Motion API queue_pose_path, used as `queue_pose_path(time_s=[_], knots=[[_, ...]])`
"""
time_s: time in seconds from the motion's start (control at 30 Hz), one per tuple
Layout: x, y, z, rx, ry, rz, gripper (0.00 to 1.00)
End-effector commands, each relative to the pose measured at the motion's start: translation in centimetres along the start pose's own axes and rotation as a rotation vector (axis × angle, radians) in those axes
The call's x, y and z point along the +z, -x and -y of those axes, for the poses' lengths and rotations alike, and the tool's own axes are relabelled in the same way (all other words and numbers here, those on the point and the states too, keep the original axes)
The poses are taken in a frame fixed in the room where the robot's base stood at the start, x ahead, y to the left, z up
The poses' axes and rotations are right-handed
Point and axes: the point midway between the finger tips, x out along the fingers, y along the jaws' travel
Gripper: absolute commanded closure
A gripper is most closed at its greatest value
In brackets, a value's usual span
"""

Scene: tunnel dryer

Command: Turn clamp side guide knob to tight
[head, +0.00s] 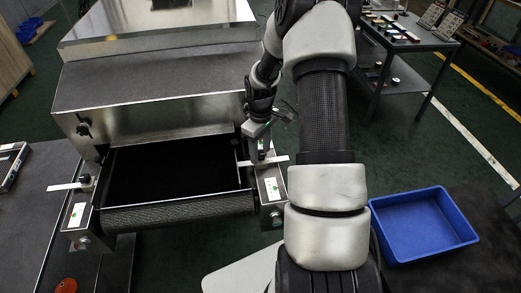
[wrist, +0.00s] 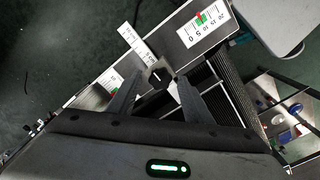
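The tunnel dryer's right side guide, a pale flat bar (head: 272,160), lies across the right side plate of the belt inlet. It also shows in the wrist view (wrist: 137,46), with a dark clamp knob (wrist: 160,77) near its inner end. My gripper (wrist: 160,78) is over this knob, its two fingers apart on either side of it. I cannot tell whether they touch it. In the head view my gripper (head: 260,150) points down at the right guide and hides the knob. A white scale label with green and red marks (head: 272,188) is beside it.
The left guide has its own bar and knob (head: 86,180) on the opposite plate. The dark belt (head: 175,170) runs between the plates under the metal hood (head: 150,80). A blue bin (head: 422,225) is at the right, and a table (head: 405,40) with small items stands behind.

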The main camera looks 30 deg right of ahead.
Motion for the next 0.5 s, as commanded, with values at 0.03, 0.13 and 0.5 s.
queue_pose_path(time_s=[0.03,0.13,0.5], knots=[[0.0,0.0,0.0,0.000,0.000,0.001,0.54],[0.0,0.1,0.0,0.000,0.000,0.000,0.54],[0.0,6.2,-0.1,0.005,0.000,-0.003,0.54]])
